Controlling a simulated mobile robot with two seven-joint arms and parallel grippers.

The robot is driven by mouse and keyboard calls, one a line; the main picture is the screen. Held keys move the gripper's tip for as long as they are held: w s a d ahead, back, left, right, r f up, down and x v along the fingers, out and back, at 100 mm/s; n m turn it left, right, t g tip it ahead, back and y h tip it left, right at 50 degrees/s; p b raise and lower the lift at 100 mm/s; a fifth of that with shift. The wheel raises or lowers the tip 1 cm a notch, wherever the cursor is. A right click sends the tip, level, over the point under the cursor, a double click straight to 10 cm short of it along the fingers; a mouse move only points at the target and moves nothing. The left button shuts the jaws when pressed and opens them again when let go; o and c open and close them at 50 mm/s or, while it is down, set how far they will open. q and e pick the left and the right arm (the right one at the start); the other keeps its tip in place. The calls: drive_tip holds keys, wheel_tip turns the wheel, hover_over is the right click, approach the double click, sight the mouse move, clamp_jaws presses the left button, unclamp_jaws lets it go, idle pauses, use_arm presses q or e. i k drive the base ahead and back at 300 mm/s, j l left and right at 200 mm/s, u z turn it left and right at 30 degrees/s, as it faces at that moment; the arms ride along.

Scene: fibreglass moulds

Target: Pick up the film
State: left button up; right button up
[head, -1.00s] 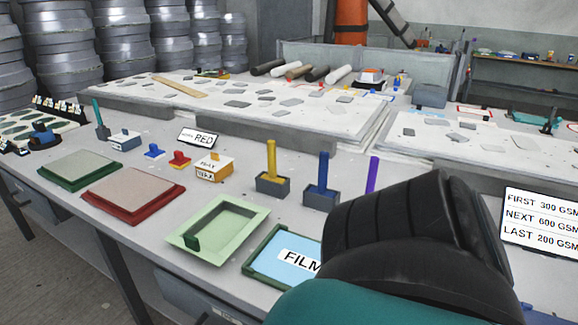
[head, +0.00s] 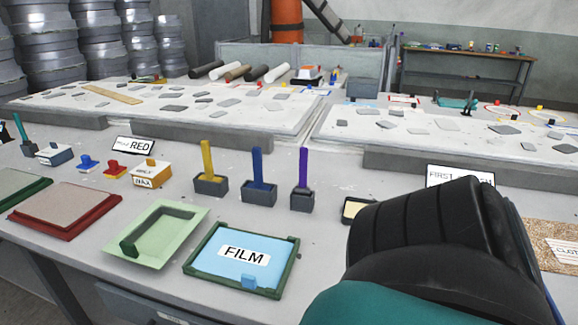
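The film (head: 225,268) is a light blue sheet labelled FILM. It lies in a dark green framed tray (head: 190,262) near the front edge of the table. No gripper fingers show. My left arm and gripper are out of view.
Behind stand holders with yellow (head: 207,160), blue (head: 257,167) and purple (head: 302,168) handles. A wax box (head: 151,173) is nearby. Bare table lies right of the tray.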

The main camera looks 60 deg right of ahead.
sight(253, 261)
drive_tip(key=k+j+z, duration=0.1)
drive_tip(key=z, duration=1.55)
drive_tip(key=j+z, duration=0.25)
drive_tip(key=j, duration=0.4)
drive_tip(key=k, duration=0.05)
